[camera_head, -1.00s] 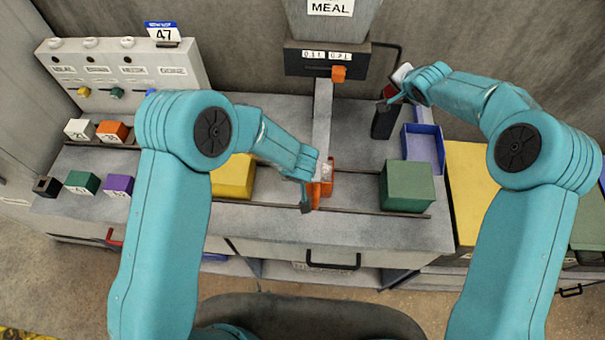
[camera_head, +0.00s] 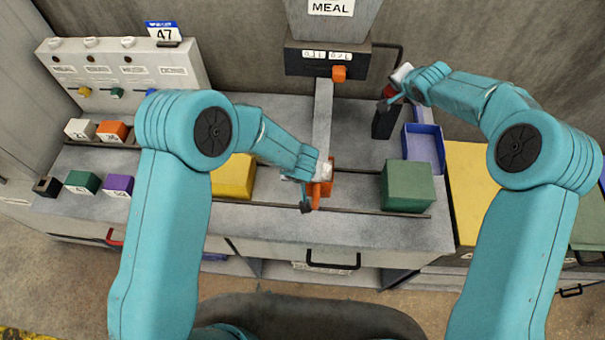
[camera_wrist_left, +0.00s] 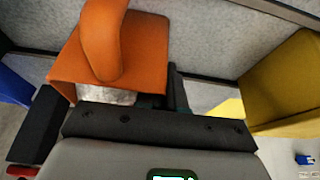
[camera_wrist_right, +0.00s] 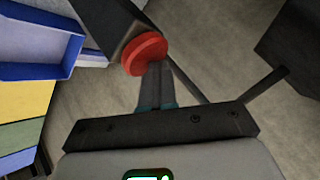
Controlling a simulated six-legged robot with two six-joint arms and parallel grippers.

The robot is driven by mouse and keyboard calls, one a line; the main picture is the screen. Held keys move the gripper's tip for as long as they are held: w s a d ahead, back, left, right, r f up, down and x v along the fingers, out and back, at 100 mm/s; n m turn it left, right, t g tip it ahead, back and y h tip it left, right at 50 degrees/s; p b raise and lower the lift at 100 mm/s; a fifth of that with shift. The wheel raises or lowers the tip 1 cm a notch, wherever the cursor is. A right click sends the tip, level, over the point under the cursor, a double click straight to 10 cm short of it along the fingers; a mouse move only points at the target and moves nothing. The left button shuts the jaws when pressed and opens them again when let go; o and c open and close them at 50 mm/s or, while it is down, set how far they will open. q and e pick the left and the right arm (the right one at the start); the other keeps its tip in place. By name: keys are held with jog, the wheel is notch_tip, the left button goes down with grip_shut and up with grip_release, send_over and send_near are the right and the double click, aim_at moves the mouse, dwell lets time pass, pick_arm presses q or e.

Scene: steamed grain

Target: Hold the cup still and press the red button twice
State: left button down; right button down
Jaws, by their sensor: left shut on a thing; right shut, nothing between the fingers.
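The orange cup (camera_head: 328,189) stands on the counter below the grey dispenser chute. My left gripper (camera_head: 309,190) is shut on the cup at its near left side; the exact grip is partly hidden. In the left wrist view the cup (camera_wrist_left: 145,50) shows its curved handle close to the camera, with pale grey material beside it. The red button (camera_wrist_right: 145,53) is a round disc on the end of a dark post (camera_head: 384,124). My right gripper (camera_wrist_right: 157,72) is shut and empty, its fingertips right at the button's edge; I cannot tell whether they touch it.
A green block (camera_head: 407,186) and a yellow block (camera_head: 234,177) stand either side of the cup along a dark rail. A blue tray (camera_head: 438,160) lies right of the post. The dispenser (camera_head: 327,62) with an orange tab is behind. Small coloured blocks sit at the left.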

aim_at(396, 93)
jog(key=shift+s+f, duration=0.25)
jog(key=shift+f, duration=0.45)
pick_arm(q)
jog(key=shift+s+r, duration=0.1)
jog(key=shift+s, duration=0.05)
pick_arm(e)
jog(key=shift+s+f, duration=0.1)
jog(key=shift+f, duration=0.45)
pick_arm(q)
jog(key=shift+w+f, duration=0.25)
jog(key=shift+w, duration=0.05)
pick_arm(e)
jog(key=shift+w+r, duration=0.2)
jog(key=shift+r, duration=0.45)
jog(key=shift+w+r, duration=0.2)
jog(key=shift+r, duration=0.45)
pick_arm(q)
jog(key=shift+s+r, duration=0.1)
jog(key=shift+s, duration=0.05)
pick_arm(e)
notch_tip(396, 93, up, 4)
jog(key=shift+f, duration=0.25)
jog(key=shift+r, duration=0.1)
jog(key=shift+r, duration=0.1)
dwell(0.4)
dwell(0.7)
